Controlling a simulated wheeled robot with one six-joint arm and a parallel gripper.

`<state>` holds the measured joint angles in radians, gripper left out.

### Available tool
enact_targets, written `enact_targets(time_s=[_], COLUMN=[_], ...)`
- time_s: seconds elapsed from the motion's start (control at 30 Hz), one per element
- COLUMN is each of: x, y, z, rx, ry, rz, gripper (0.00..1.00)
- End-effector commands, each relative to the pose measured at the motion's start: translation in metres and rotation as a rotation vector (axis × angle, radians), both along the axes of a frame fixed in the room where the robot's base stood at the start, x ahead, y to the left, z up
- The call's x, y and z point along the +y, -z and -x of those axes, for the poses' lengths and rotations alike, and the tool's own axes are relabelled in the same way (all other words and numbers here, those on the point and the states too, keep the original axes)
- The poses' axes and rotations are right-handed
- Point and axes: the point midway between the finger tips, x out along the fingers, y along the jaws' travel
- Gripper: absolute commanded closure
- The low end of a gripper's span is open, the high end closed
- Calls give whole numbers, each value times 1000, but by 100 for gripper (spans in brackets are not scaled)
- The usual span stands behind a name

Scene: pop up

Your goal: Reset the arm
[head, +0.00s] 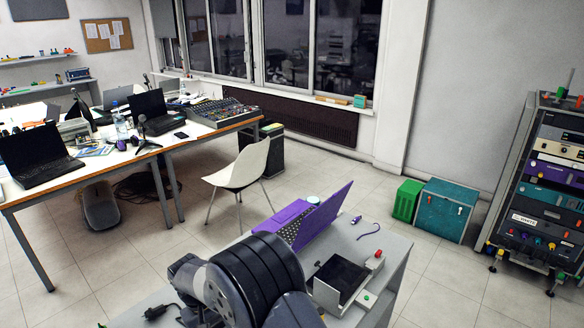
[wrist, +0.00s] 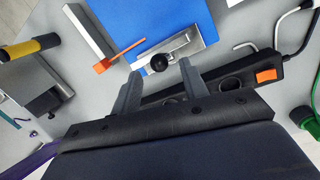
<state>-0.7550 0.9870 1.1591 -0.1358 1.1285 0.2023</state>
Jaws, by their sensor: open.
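My gripper (wrist: 160,69) shows in the wrist view with its two grey fingers apart. A round black knob (wrist: 158,63) on a metal bracket (wrist: 182,50) appears between the fingertips; I cannot tell whether they touch it. No object is clearly held. In the head view my dark arm is folded low in the foreground over a grey table (head: 378,262), and it hides part of the tabletop. The gripper's fingers cannot be made out there.
In the wrist view, a blue sheet (wrist: 150,17), an orange-tipped rod (wrist: 120,56), a black power strip (wrist: 228,84) and a yellow-black cylinder (wrist: 32,46) lie nearby. In the head view, a purple laptop (head: 322,215) and a box with a dark top (head: 340,280) stand beyond my arm.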

Motion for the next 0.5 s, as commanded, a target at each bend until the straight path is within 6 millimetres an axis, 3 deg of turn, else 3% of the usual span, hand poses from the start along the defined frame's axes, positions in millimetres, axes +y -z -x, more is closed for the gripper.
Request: enact_targets(time_s=[0.1, 0.5], x=[-5, -16], y=[18, 21], z=[1, 11], rx=[-7, -126], ry=[1, 0], rz=[-8, -146], gripper=[58, 58])
